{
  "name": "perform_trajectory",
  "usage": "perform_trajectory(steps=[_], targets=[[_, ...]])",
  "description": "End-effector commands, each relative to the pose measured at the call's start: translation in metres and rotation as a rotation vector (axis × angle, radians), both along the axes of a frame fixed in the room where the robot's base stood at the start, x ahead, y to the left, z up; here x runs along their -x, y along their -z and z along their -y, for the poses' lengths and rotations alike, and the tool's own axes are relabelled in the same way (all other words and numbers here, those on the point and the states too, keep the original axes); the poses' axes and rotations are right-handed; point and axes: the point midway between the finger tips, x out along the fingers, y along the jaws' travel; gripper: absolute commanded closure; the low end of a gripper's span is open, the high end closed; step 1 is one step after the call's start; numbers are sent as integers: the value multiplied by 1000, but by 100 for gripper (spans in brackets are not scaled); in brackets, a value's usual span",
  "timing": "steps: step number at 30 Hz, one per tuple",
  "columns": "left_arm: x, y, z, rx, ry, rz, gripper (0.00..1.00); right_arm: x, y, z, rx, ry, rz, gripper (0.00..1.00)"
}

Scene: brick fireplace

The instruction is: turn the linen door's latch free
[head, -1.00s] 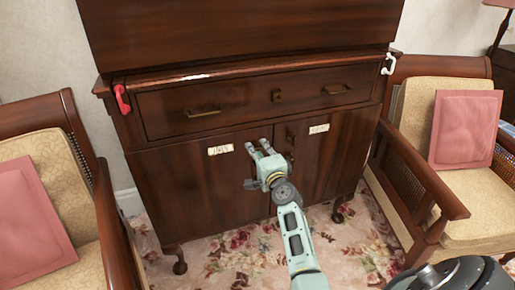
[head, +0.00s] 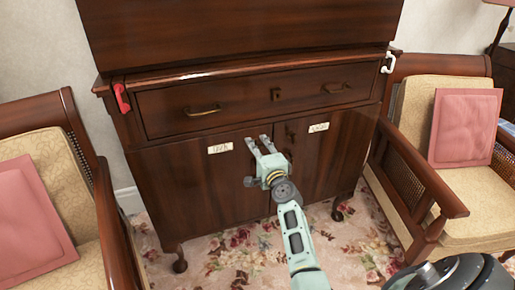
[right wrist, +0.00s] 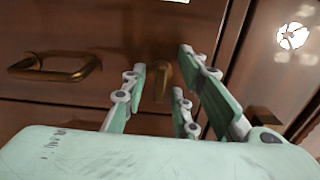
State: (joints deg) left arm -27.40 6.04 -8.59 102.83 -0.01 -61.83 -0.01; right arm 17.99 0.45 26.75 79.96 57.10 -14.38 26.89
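The dark wooden cabinet has two lower doors, the left door (head: 195,190) and the right door (head: 335,155), each with a small pale label whose writing I cannot read. A small dark latch (head: 290,134) shows near the seam between them. My right gripper (head: 259,140) is open in front of the doors, just left of that latch. In the right wrist view a brass turn-piece (right wrist: 161,78) shows between the open fingers, with no clear contact. A brass pull handle (right wrist: 55,70) is left of it. My left gripper is not in view.
A drawer (head: 235,103) with two brass handles is above the doors. A red hook (head: 121,98) and a white hook (head: 388,64) hang at its sides. Armchairs with pink cushions flank the cabinet, the left one (head: 107,220) and the right one (head: 430,190). Floral carpet (head: 225,260) lies in front.

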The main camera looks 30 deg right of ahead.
Motion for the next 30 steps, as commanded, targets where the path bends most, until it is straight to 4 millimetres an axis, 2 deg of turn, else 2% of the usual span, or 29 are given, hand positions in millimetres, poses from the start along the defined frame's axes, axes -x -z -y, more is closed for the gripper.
perform_trajectory(steps=[8,11,14,24,30], targets=[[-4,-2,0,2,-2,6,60,1,0,-1,1,-1,0,72],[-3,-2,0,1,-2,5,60,7,1,-3,0,-2,-1,72],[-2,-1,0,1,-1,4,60,20,1,-6,1,-1,-1,72],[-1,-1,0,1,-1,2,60,89,1,-22,1,0,-2,72],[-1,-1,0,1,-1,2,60,112,1,-27,1,0,-1,72]])
